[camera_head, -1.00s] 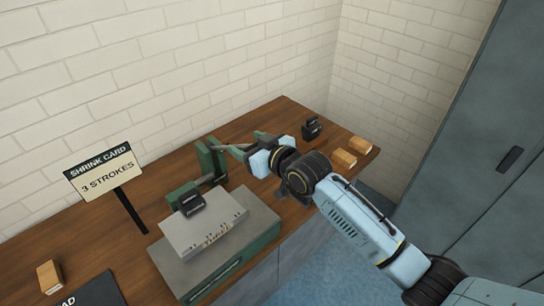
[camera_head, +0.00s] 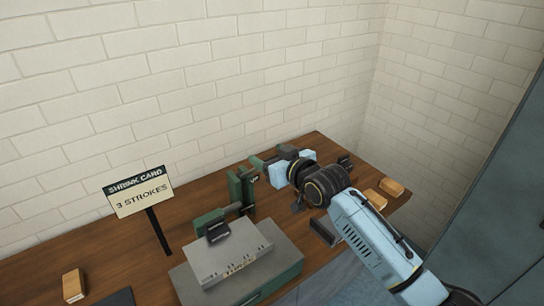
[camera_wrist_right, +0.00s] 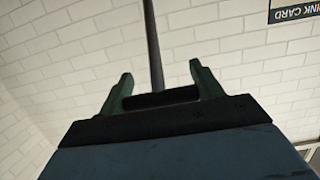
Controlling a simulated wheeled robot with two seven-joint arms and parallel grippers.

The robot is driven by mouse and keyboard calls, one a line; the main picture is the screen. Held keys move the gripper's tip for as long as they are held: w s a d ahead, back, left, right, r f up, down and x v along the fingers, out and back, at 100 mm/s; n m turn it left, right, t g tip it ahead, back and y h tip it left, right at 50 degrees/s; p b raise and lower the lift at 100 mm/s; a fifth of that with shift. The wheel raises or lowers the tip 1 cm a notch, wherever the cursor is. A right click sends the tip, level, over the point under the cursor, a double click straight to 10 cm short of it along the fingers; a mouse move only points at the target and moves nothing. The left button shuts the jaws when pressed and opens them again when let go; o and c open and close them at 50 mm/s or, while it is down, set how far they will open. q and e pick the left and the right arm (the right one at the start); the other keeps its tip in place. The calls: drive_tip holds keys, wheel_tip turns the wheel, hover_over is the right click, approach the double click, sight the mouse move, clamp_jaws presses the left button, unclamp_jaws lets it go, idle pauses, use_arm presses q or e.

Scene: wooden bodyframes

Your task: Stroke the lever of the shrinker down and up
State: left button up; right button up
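The green shrinker (camera_head: 236,190) stands on the wooden bench, behind the grey box. My right gripper (camera_head: 262,163) is just right of the shrinker's top, and its arm comes in from the right. In the right wrist view, the green fingers (camera_wrist_right: 162,90) are apart, with the lever's dark crossbar (camera_wrist_right: 160,98) spanning between them and seeming to touch both. The lever's dark rod (camera_wrist_right: 155,45) runs up and away from the crossbar. In the head view, the gripper mostly hides the lever. My left gripper is not in view.
A sign reading "SHRINK CARD 3 STROKES" (camera_head: 139,191) stands left of the shrinker. A grey box (camera_head: 228,256) with a black block on it is in front. Wooden blocks (camera_head: 391,187) lie at the right end, and another (camera_head: 74,285) at the left. A brick wall is behind.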

drive_tip(key=o, duration=0.4)
drive_tip(key=shift+w+a, duration=0.1)
drive_tip(key=shift+c, duration=0.2)
drive_tip(key=v, duration=1.3)
drive_tip(key=shift+b, duration=0.4)
